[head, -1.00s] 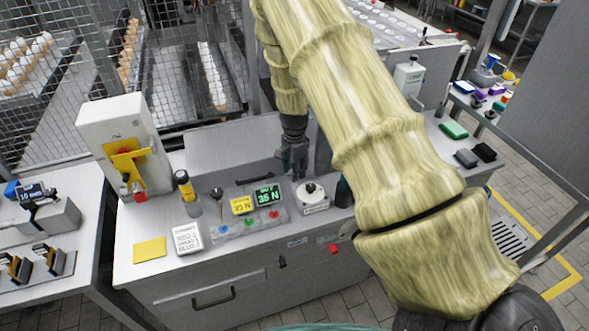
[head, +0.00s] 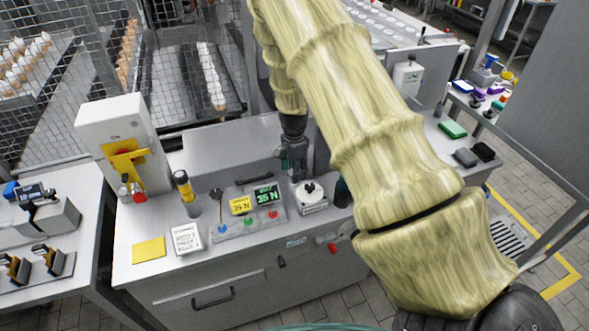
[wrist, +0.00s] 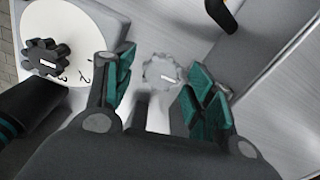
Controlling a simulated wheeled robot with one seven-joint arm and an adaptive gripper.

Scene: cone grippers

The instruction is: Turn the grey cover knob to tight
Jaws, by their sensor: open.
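The grey cover knob (wrist: 162,72) is a scalloped disc with a short white mark, on a pale metal surface in the wrist view. My gripper (wrist: 158,84) is open, with one teal-padded finger on each side of the knob and gaps showing between pads and knob. In the head view my gripper (head: 294,165) points down at the back of the bench, and I cannot make out the grey knob there. The word or mark that the knob points to is not readable.
A black knob on a white dial (head: 310,191) stands just right of my gripper; its dial (wrist: 88,35) is at the wrist view's upper left. A dark bottle (head: 342,192) stands right.

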